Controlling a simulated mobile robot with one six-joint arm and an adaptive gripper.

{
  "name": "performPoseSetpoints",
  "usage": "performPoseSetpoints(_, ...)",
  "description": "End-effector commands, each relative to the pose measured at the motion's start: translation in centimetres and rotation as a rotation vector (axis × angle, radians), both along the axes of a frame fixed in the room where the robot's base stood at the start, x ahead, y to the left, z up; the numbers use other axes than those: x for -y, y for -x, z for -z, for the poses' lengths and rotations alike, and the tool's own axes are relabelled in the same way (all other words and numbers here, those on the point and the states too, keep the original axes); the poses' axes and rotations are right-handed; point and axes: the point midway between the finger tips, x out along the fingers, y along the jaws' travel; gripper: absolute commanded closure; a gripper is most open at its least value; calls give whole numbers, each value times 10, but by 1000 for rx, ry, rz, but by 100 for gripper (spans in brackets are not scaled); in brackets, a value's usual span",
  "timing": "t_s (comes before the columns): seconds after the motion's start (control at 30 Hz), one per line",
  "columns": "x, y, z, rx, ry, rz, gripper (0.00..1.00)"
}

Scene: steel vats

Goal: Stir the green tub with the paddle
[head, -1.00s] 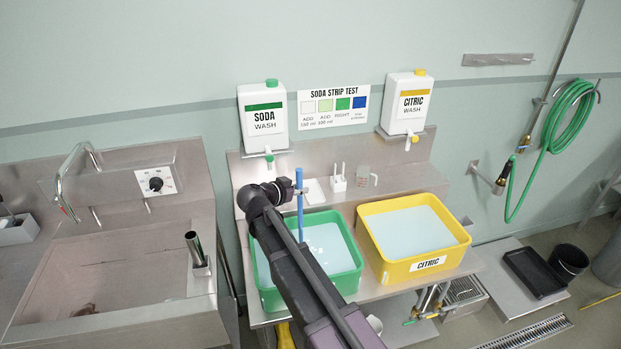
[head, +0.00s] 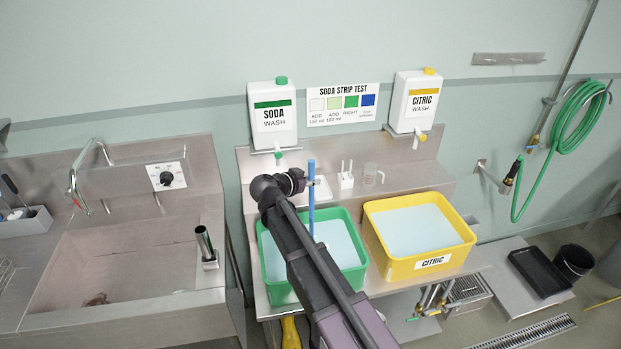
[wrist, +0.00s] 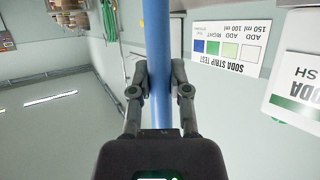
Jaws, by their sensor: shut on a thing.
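The green tub (head: 353,281) stands on the steel bench and holds pale blue liquid (head: 338,236). The paddle is a blue shaft (head: 311,195), held nearly upright over the tub; its lower end is at or in the liquid, partly hidden behind my arm. My gripper (head: 306,183) is shut on the shaft above the tub's far side. In the wrist view the two fingers (wrist: 160,84) close around the blue shaft (wrist: 158,30).
A yellow tub (head: 400,268) labelled CITRIC stands close on the right. The SODA jug (head: 273,118) and CITRIC jug (head: 414,103) sit behind. A small beaker (head: 370,174) and a white holder (head: 346,180) stand on the back ledge. A steel sink (head: 120,260) is left.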

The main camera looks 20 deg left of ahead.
Motion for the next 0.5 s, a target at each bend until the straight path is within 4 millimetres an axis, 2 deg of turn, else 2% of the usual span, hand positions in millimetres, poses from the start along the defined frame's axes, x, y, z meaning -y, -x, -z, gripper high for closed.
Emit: performPoseSetpoints(0.5, 1, 0, 11, 0, 0, 1, 100)
